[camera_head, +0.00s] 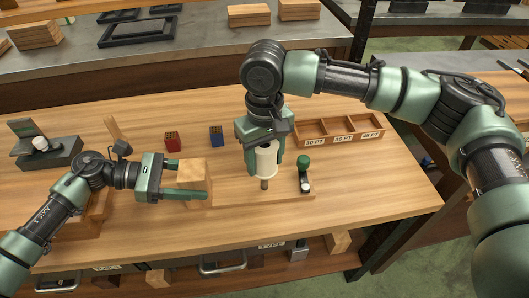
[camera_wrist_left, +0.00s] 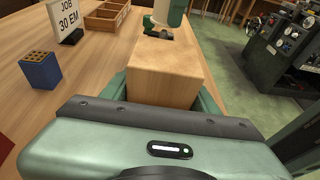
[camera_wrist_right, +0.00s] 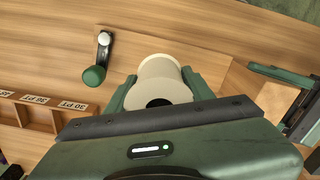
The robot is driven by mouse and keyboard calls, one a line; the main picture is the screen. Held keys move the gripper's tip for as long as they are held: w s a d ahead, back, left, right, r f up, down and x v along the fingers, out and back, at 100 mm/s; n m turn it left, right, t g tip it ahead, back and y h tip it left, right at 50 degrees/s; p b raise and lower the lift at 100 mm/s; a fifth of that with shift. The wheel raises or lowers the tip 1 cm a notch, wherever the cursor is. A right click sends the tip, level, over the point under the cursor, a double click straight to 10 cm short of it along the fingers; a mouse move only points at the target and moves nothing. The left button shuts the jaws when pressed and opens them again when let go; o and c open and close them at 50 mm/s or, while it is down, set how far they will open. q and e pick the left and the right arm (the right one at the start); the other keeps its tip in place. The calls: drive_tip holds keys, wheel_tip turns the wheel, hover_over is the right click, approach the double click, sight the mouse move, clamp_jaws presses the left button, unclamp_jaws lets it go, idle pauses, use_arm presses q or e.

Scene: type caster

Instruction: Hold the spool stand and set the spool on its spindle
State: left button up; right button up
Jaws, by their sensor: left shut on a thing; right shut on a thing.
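The spool stand is a low wooden board (camera_head: 285,197) with a tall wooden block (camera_head: 191,172) at its left end. My left gripper (camera_head: 186,180) is shut on that block, which also shows between its fingers in the left wrist view (camera_wrist_left: 165,75). My right gripper (camera_head: 264,153) is shut on the cream spool (camera_head: 266,161), held upright. The dark spindle (camera_head: 264,184) shows directly below the spool. I cannot tell whether its tip is inside the bore. In the right wrist view the spool (camera_wrist_right: 160,80) sits between the fingers, with a dark hole facing the camera.
A green-knobbed lever (camera_head: 304,170) stands at the board's right end. A compartment tray (camera_head: 338,130) lies behind it. A red block (camera_head: 172,141) and a blue block (camera_head: 216,136) stand behind the stand.

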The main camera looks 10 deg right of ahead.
drive_tip(key=shift+f, duration=3.55)
drive_tip(key=shift+f, duration=0.4)
drive_tip(key=o, duration=1.5)
drive_tip(key=shift+c, duration=0.2)
wheel_tip(320, 180, up, 12)
drive_tip(key=shift+r, duration=0.1)
